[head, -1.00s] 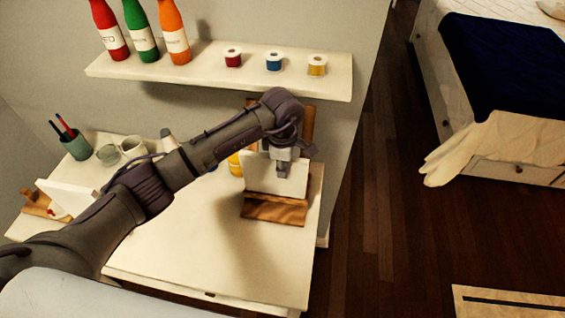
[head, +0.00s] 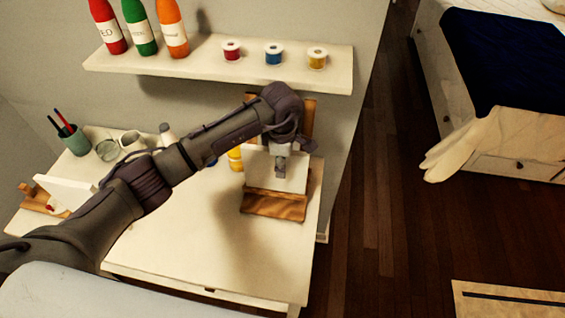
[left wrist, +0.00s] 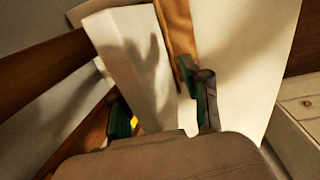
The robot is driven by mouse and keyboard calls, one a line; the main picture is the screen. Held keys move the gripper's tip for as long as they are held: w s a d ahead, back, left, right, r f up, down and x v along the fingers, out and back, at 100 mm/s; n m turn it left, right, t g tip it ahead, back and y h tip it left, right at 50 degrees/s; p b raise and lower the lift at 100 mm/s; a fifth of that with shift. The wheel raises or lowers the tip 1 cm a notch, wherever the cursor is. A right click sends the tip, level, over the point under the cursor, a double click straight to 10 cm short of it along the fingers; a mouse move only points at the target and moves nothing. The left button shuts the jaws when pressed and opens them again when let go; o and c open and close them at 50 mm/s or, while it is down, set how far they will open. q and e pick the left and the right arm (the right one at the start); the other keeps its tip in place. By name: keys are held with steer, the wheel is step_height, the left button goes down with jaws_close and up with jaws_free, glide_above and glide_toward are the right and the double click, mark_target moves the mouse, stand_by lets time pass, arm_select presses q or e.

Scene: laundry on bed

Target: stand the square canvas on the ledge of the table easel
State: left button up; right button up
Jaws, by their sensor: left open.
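The square white canvas (head: 257,170) stands at the wooden table easel (head: 275,206) on the right side of the desk. Its lower edge meets the easel's ledge in the head view, and it looks upright or leaning slightly back. My left gripper (head: 281,168) is open in front of the canvas. In the left wrist view the white canvas (left wrist: 135,60) shows edge-on between the two dark fingers of the gripper (left wrist: 163,110). Whether the fingers touch it I cannot tell. My wrist hides part of the easel's back. My right gripper is not in view.
The white desk (head: 185,250) is clear in front of the easel. A yellow container (head: 235,160) stands left of the canvas. Mugs (head: 133,145), a pen cup (head: 75,140) and a white panel (head: 65,192) are farther left. A shelf (head: 200,70) with bottles and spools hangs above.

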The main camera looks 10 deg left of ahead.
arm_select(q)
step_height(320, 180, up, 12)
steer(key=shift+s+f, duration=0.15)
steer(key=shift+s, duration=0.25)
steer(key=shift+f, duration=0.1)
stand_by(0.6)
